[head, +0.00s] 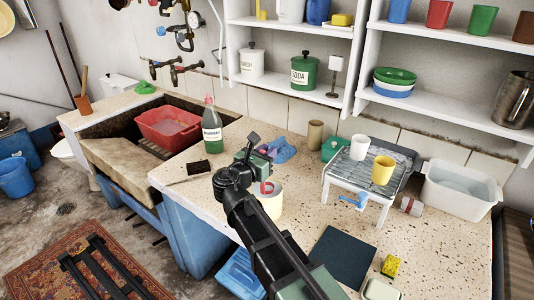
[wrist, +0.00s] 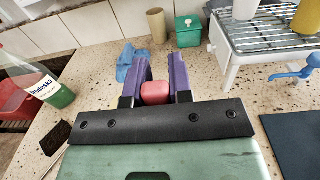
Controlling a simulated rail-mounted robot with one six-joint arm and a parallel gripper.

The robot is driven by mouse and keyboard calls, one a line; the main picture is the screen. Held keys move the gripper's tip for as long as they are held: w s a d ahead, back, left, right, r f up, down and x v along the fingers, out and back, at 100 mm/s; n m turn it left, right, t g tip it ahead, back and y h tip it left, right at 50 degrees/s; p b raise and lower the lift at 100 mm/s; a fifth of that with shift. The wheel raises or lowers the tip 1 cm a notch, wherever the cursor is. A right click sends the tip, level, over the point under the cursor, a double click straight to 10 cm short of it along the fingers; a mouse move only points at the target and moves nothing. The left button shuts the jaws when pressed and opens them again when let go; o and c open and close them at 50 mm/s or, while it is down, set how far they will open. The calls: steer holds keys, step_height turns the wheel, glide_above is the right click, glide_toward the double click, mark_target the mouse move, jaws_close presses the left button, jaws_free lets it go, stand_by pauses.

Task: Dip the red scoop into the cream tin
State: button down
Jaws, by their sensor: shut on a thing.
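My gripper (head: 268,152) is over the worktop, its purple fingers closed around a red block-like part (wrist: 155,93), which I take to be the red scoop. The fingers also show in the wrist view (wrist: 160,72). The rest of the scoop is hidden there. In the head view the cream tin (head: 271,206) stands on the worktop, nearer than the fingers and partly covered by my arm. A curved red shape (head: 267,187) shows at its top; I cannot tell whether it belongs to the held scoop. The tin is not visible in the wrist view.
A green-filled bottle (head: 212,132) and dark brush (head: 198,167) are left of my gripper. A blue cloth (head: 282,150), brown cylinder (head: 315,133) and green box (head: 334,149) lie behind. A wire rack (head: 357,173) with cups and a dark mat (head: 341,257) are to the right.

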steer(key=shift+f+b, duration=1.35)
steer(key=shift+f, duration=0.35)
stand_by(0.6)
